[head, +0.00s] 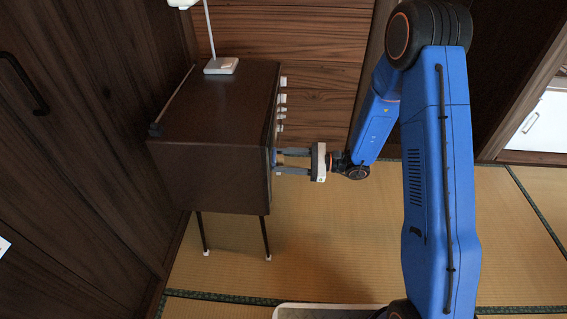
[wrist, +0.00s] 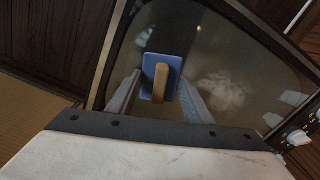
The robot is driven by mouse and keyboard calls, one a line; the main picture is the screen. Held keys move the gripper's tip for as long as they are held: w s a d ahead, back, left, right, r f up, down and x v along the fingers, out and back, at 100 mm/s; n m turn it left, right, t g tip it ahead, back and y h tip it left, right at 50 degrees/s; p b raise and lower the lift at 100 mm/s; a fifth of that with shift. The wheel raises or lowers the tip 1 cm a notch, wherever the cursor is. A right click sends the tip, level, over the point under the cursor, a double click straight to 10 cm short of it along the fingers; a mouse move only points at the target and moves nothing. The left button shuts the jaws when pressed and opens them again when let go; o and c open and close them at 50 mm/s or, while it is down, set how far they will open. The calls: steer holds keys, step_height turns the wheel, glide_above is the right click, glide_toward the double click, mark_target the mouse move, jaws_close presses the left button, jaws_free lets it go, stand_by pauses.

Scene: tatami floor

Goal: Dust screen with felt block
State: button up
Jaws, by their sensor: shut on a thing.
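The television is a dark brown box (head: 205,180) on thin legs in the head view, its front seen nearly edge-on. In the wrist view its dark grey screen (wrist: 215,45) fills much of the picture, with a pale, cloudy dust patch (wrist: 226,92) right of the block. The felt block (wrist: 167,62) is a blue pad with a wooden grip, held flat-side toward the screen. My gripper (wrist: 160,85) is shut on it, one finger on each side. In the head view my gripper (head: 277,162) is at the screen front; whether the pad touches the glass is unclear.
White knobs (head: 283,97) stick out of the front beside the screen; some also show in the wrist view (wrist: 298,138). A white lamp base (head: 221,66) stands on the television. Wooden walls stand close behind and left. Open tatami (head: 330,235) lies in front.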

steer(key=shift+w+r, duration=1.15)
steer(key=shift+w, duration=7.5)
steer(key=shift+s, duration=8.7)
steer(key=d, duration=0.6)
